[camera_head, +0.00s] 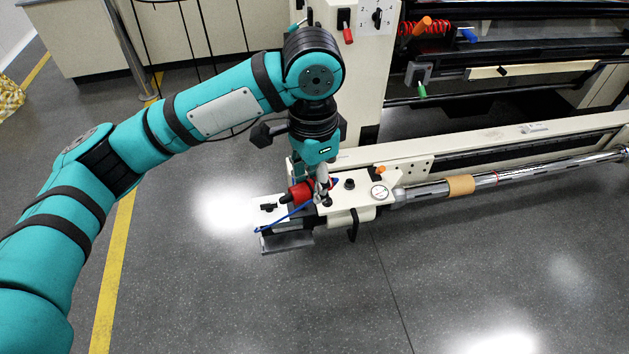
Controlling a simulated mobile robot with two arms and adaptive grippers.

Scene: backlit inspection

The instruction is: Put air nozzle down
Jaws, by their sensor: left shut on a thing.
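My left gripper (322,187) reaches down from above to the cream end block (376,190) of the machine's low arm. It is shut on a slim blue thing (285,220), which looks like the air nozzle. Its thin blue length slants down and left from the fingers, across the end block, to the block's left edge. The fingers hide part of it, and I cannot tell whether it touches the block. A red cylinder (299,194) with a black end lies right beside the fingers. My right gripper is not in view.
A chrome shaft (494,180) with a tan band runs right from the end block. Black and orange knobs and a round gauge (379,192) stand on the block. A red coiled hose (430,28) hangs on the machine behind. The grey floor (230,290) in front is clear.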

